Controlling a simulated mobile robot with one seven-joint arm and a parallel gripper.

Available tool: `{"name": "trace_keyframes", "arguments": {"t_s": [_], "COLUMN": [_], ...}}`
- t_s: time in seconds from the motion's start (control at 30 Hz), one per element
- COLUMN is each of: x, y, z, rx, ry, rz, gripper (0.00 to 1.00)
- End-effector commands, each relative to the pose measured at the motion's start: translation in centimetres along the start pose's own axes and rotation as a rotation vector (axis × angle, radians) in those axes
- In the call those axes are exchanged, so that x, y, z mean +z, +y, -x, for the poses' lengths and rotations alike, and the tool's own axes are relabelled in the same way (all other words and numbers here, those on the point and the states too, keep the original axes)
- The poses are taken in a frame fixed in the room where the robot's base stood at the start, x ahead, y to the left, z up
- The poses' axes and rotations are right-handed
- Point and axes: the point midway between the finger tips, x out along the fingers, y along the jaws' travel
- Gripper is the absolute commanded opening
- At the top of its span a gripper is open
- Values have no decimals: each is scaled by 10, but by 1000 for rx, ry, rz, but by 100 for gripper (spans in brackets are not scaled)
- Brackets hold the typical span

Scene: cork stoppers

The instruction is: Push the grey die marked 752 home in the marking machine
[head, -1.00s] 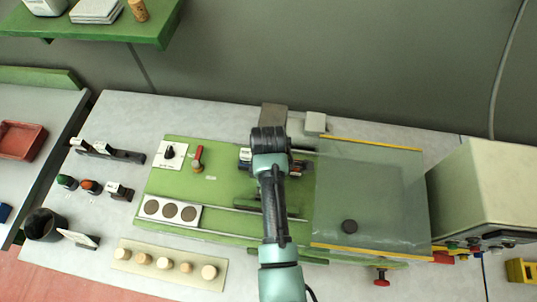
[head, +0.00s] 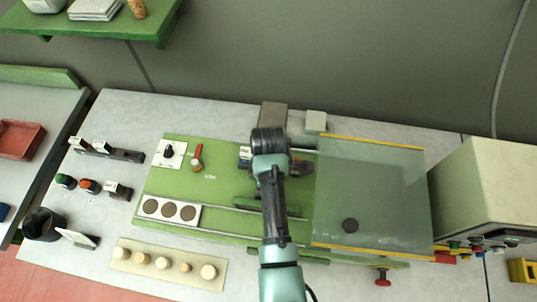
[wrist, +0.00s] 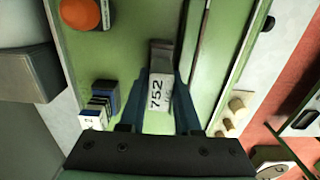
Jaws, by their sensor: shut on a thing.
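The grey die marked 752 (wrist: 157,92) is between my gripper's two blue fingers in the wrist view, its white numbered face towards the camera. My gripper (wrist: 161,80) is shut on it, low over the green marking machine (wrist: 120,55). In the head view the dark wrist of my arm (head: 268,140) hides the die and fingertips. The machine (head: 225,180) shows around it there, with a clear cover (head: 375,190) on its right. I cannot tell how deep the die sits in its seat.
Blue and white blocks (wrist: 103,100) stand close beside my gripper in the wrist view. A red-handled lever (head: 197,157) and a black knob (head: 169,152) stand left on the machine. A board with several corks (head: 165,262) lies in front. A cream box (head: 485,195) stands at right.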

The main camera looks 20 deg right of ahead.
Motion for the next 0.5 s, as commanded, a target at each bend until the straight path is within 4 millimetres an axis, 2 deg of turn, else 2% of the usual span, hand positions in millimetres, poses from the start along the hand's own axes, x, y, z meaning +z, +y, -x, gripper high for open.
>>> {"name": "trace_keyframes", "arguments": {"t_s": [0.5], "x": [0], "y": [0], "z": [-8], "rx": [0], "ry": [0], "rz": [0], "gripper": [0]}}
